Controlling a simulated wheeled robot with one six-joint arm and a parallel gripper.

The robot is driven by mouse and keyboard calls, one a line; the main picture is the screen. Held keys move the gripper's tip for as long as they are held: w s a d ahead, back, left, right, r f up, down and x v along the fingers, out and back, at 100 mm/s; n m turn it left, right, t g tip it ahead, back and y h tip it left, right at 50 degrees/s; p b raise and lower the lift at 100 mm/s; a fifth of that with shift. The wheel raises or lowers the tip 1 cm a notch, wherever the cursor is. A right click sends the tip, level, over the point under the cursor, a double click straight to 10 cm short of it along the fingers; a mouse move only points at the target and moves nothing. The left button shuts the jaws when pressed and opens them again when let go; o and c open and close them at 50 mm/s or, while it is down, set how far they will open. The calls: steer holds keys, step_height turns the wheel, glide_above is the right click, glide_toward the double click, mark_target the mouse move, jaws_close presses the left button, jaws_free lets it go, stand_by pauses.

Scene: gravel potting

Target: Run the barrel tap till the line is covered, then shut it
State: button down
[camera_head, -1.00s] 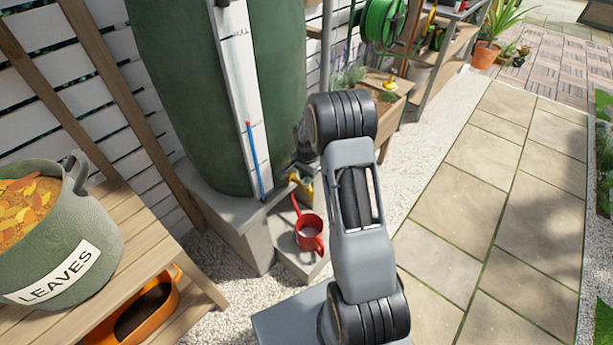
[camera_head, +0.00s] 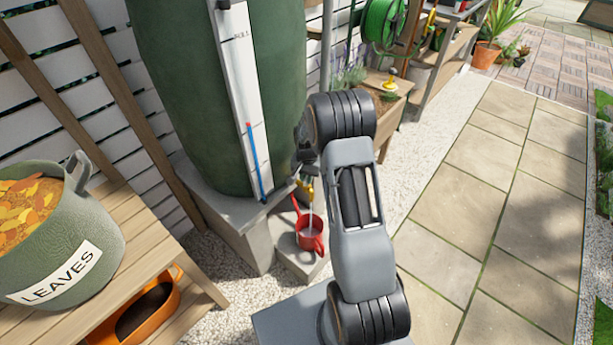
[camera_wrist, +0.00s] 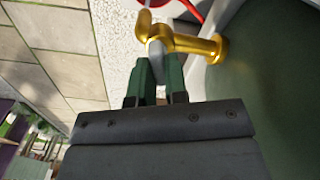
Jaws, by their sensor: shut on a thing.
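The brass tap (camera_head: 306,187) sits low on the green barrel (camera_head: 215,90); it also shows in the wrist view (camera_wrist: 200,45). My gripper (camera_wrist: 158,80) is shut on the tap's grey lever (camera_wrist: 156,55), its green fingers on either side. In the head view my arm partly hides the gripper and tap. A pale stream of water (camera_head: 311,212) falls from the tap into the red pot (camera_head: 310,238), which stands upright on a grey block below. A fill line and the water level inside the pot are too small to make out.
A white gauge board (camera_head: 243,80) with a blue tube runs down the barrel. A wooden bench (camera_head: 150,240) with a grey-green leaves tub (camera_head: 70,235) stands at the left. A wooden planter (camera_head: 390,100) is behind my arm. Paving (camera_head: 470,210) at the right is clear.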

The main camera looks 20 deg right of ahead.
steer(key=n, duration=0.3)
steer(key=shift+n, duration=0.3)
steer(key=shift+n+p, duration=0.3)
steer(key=shift+n, duration=1.5)
steer(key=c, duration=1.1)
jaws_free()
steer(key=shift+c, duration=0.2)
steer(key=shift+r, duration=0.15)
step_height(320, 180, up, 14)
steer(key=p, duration=0.2)
steer(key=shift+f, duration=0.2)
steer(key=shift+s, duration=0.1)
